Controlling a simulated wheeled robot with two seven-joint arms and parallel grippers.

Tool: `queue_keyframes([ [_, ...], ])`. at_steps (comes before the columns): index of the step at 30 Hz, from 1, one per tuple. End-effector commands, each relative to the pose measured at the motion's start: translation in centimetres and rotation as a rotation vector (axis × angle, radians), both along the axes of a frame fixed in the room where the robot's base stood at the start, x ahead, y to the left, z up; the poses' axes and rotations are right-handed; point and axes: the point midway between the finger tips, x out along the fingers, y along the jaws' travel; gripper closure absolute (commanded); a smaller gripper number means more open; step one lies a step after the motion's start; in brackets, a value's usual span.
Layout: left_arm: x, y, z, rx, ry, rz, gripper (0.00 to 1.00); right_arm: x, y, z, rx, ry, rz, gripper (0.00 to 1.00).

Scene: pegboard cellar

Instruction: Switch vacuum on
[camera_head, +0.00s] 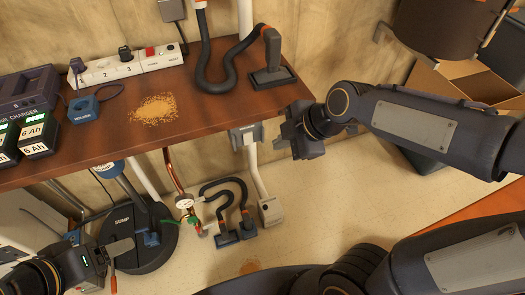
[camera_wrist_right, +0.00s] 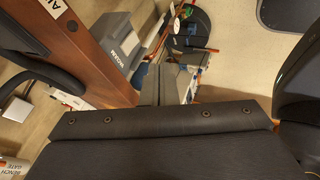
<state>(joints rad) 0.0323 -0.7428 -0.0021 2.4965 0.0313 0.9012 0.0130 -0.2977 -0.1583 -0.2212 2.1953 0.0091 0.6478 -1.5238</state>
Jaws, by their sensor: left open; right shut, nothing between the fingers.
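A grey wall box (camera_head: 246,136) sits just beyond the table's edge. In the right wrist view a grey box (camera_wrist_right: 121,42) beside the wooden edge carries lettering that seems to read "VACUUM"; its switch is not clear. A dark hose runs to a floor nozzle (camera_head: 271,76) standing on the table. My right gripper (camera_head: 290,135) is shut and empty, just right of the wall box and apart from it in the head view. Its fingers show in the right wrist view (camera_wrist_right: 167,84). My left gripper (camera_head: 118,262) is open and empty at the lower left.
The wooden table (camera_head: 210,112) holds a numbered power strip (camera_head: 128,66) with a red switch, a sawdust pile (camera_head: 154,109) and a battery charger. Below are a black round sump lid (camera_head: 150,262), a gauge and pipes. A cardboard box (camera_head: 470,85) stands right.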

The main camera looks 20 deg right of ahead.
Motion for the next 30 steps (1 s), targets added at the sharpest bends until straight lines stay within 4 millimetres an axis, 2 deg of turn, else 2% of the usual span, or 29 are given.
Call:
queue_keyframes([
  [11,0.0,0.0,-0.1,0.0,0.0,0.0,0.27,0.1,0.1,-0.3,0.0,0.002,0.001,1.0],
  [17,0.0,0.0,-0.7,0.0,0.0,0.0,0.27,1.3,1.2,-2.9,-0.002,0.006,0.002,1.0],
  [27,0.0,0.0,-2.5,0.0,0.0,0.0,0.27,4.4,3.9,-8.9,-0.002,0.005,0.0,1.0],
  [30,0.0,0.0,-2.3,0.0,0.0,0.0,0.27,6.3,3.8,-8.5,-0.001,0.0,-0.003,1.0],
])
